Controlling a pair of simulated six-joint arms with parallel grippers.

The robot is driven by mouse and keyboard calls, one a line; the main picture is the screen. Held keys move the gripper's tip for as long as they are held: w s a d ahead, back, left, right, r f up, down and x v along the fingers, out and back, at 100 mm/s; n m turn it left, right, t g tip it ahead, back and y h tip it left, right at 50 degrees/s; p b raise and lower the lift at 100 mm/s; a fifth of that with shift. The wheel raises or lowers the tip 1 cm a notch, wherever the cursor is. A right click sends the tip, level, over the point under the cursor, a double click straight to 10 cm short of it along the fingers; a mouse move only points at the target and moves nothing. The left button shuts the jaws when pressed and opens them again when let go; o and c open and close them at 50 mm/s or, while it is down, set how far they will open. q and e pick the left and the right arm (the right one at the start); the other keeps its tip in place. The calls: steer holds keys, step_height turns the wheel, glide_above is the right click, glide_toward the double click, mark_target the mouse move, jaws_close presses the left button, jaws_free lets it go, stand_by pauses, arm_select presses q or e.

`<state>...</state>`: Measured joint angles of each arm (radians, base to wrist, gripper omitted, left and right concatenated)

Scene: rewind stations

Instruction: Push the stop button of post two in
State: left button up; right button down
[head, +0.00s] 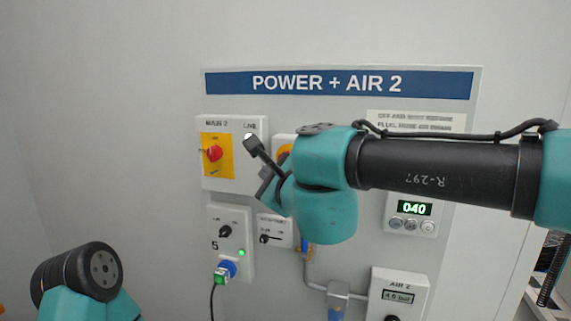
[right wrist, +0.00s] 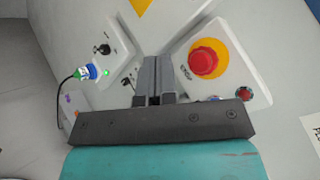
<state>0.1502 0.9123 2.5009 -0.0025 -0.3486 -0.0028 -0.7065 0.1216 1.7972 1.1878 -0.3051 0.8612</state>
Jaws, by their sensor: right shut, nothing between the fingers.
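The stop button (right wrist: 207,58) is a red mushroom head on a yellow ring, on a light box in the right wrist view. In the head view only a sliver of its yellow ring (head: 284,152) shows; my right arm hides the rest. My right gripper (right wrist: 158,62) is shut and empty, its fingertips to the left of the button and apart from it in that picture. In the head view the gripper (head: 264,188) is in front of the panel, below and left of the yellow sliver. Whether the button is in or out is unclear.
The panel (head: 340,102) reads POWER + AIR 2. A red switch on a yellow plate (head: 214,154) is to the left. Below it is a box with a green-lit blue plug (head: 227,269). A 040 display (head: 413,208) and an air gauge (head: 398,297) are to the right.

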steer(key=w+d, duration=0.2)
steer(key=w, duration=0.4)
steer(key=shift+w+d, duration=0.15)
steer(key=shift+w, duration=0.05)
stand_by(1.9)
steer(key=shift+w, duration=0.25)
steer(key=shift+w+d, duration=0.3)
steer(key=shift+w, duration=0.25)
stand_by(1.1)
steer(key=shift+s+a, duration=0.1)
steer(key=shift+s, duration=0.05)
steer(key=shift+s+a, duration=0.25)
steer(key=shift+s, duration=0.5)
steer(key=shift+s+a, duration=0.25)
steer(key=shift+s, duration=0.55)
steer(key=shift+s+a, duration=0.3)
steer(key=shift+s, duration=0.5)
steer(key=shift+s+a, duration=0.25)
steer(key=shift+s, duration=0.55)
